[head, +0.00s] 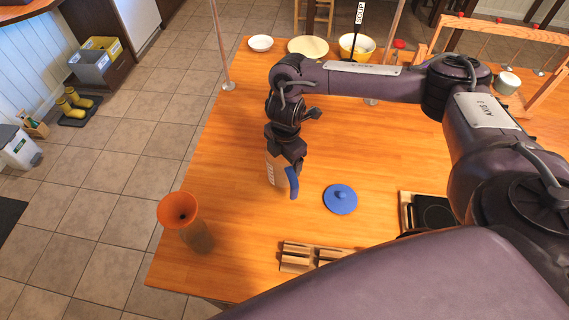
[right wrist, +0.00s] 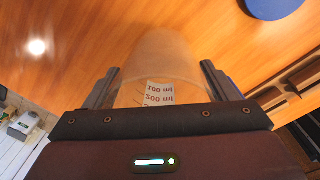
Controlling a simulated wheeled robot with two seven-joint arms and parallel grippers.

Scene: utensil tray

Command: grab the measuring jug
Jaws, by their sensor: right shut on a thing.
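The measuring jug (head: 277,175) is a clear vessel with a pale printed scale and a blue handle on its right side in the head view. It stands over the wooden table, and whether its base touches the top I cannot tell. My right gripper (head: 284,158) is at its upper part, coming from above. In the right wrist view the jug (right wrist: 160,58) sits between the two fingers of my right gripper (right wrist: 157,82), with ml markings showing. The gripper is shut on the jug. My left gripper is not in view.
A round blue lid (head: 340,199) lies right of the jug. An orange funnel (head: 178,208) sits in a clear container at the left edge. A wooden rack (head: 296,257) is in front, a dark square device (head: 433,212) at the right. Bowls (head: 357,46) stand along the back.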

